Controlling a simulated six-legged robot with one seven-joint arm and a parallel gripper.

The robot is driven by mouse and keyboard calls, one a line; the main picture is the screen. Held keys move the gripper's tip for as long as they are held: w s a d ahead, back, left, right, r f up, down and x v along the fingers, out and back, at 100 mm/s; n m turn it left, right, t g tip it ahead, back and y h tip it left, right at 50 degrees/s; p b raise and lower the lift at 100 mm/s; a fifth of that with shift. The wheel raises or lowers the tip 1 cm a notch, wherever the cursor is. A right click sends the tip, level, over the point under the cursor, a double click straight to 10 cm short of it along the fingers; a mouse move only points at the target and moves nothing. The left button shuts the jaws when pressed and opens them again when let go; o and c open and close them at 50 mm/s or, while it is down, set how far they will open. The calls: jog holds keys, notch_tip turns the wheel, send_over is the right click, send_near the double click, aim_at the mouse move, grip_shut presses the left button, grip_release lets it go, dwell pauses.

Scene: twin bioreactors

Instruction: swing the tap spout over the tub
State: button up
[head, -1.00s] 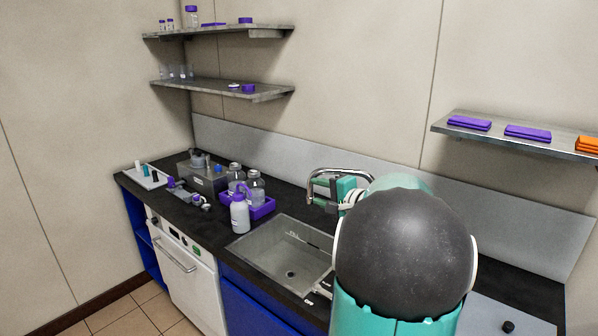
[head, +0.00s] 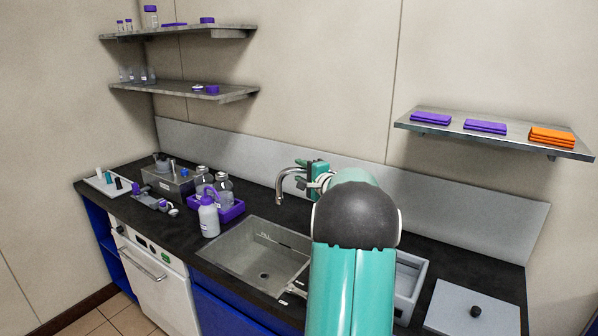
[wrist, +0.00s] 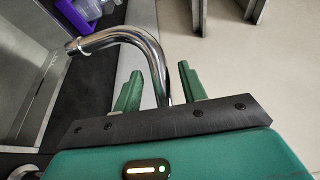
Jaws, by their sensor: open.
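The chrome tap spout (head: 291,174) arches up behind the grey sink basin (head: 226,255), with its tip at the left, near the basin's back edge. In the wrist view the spout (wrist: 128,36) curves from its tip at upper left down to its upright part between my fingers. My gripper (wrist: 160,88) is open, with one green finger on each side of the spout; contact cannot be told. In the head view my gripper (head: 317,176) is at the spout's right. A light grey tub (head: 408,282) stands right of the basin, partly hidden by my arm.
A purple tray (head: 232,212) with bottles stands left of the basin. A grey board with a black knob (head: 475,311) lies at the right. A wall shelf (head: 495,133) with folded cloths hangs above right. The wall panel is close behind the tap.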

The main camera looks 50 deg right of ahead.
jog(key=shift+x, duration=0.8)
grip_shut()
jog(key=shift+a, duration=0.1)
